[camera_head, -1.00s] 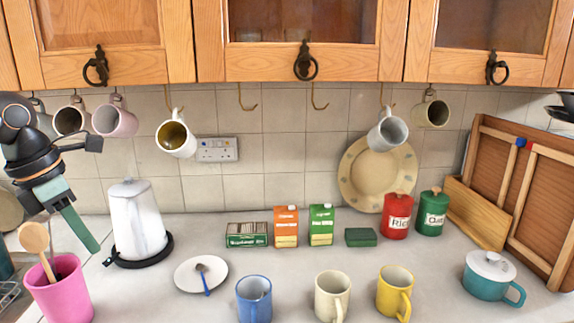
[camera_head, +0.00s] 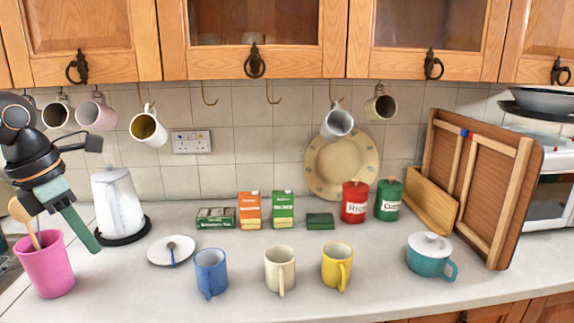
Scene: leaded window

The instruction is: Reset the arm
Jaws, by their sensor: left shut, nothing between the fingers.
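My left gripper (camera_head: 84,228) comes in from the left edge in the head view, with black arm links and greenish-grey fingers pointing down and to the right. Its fingers are together with nothing between them. It hangs in front of the counter, between the pink utensil pot (camera_head: 48,265) and the white kettle (camera_head: 119,204), and in the picture it overlaps the wooden spoon area. I cannot tell whether it touches anything. My right gripper is not in view.
A blue mug (camera_head: 210,272), a cream mug (camera_head: 280,270) and a yellow mug (camera_head: 338,266) stand along the front. A saucer with a spoon (camera_head: 157,256) and a teal pot (camera_head: 430,262) stand nearby. Mugs hang from hooks under the cupboards. The counter's front right is clear.

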